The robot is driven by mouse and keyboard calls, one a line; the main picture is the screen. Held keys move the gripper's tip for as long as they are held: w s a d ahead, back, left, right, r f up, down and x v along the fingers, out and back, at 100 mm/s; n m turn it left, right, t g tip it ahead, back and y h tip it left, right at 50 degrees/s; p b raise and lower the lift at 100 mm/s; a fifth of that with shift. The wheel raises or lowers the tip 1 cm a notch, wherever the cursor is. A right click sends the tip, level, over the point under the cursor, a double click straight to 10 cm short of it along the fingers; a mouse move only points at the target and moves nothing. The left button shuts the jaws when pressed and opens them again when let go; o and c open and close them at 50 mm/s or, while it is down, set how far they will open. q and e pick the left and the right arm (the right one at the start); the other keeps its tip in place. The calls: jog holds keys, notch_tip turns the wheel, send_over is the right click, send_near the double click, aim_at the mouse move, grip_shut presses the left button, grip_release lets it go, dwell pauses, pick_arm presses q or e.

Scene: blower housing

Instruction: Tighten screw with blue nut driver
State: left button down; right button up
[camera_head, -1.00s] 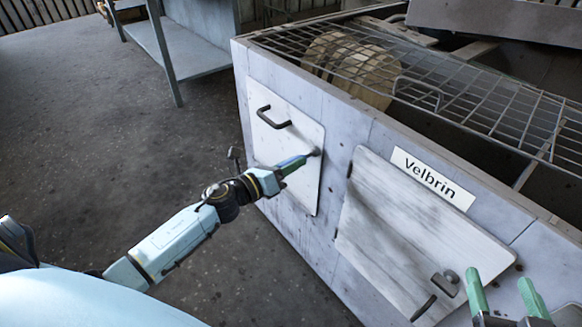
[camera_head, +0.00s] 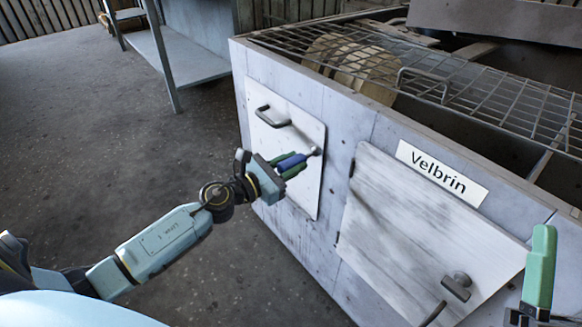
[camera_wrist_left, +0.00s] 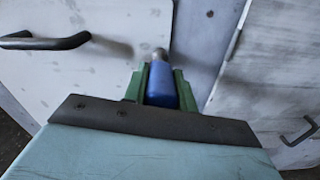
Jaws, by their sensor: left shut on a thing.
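The blue nut driver (camera_head: 289,163) is held between the green fingers of my left gripper (camera_head: 292,168), which is shut on it. It also shows in the left wrist view (camera_wrist_left: 161,86), its tip pointing away from the gripper. A small screw (camera_head: 315,151) sits at the right edge of the left white panel (camera_head: 287,135). The driver's tip is at or very close to the screw; contact cannot be told. In the left wrist view a round metal end (camera_wrist_left: 159,54) shows just beyond the driver. My right gripper (camera_head: 537,275) is at the lower right, partly cut off by the frame.
The left panel has a dark handle (camera_head: 271,117). A wire grate (camera_head: 470,85) covers the housing top. A metal shelf (camera_head: 185,55) stands behind. The floor at left is clear.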

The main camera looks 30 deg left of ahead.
aim_at(279, 170)
pick_arm(q)
jog(key=c, duration=1.7)
grip_release()
grip_shut()
jog(key=shift+v, duration=1.45)
jog(key=shift+b, duration=0.3)
jog(key=b+v, duration=0.3)
jog(key=v, duration=0.7)
jog(key=shift+b, duration=0.35)
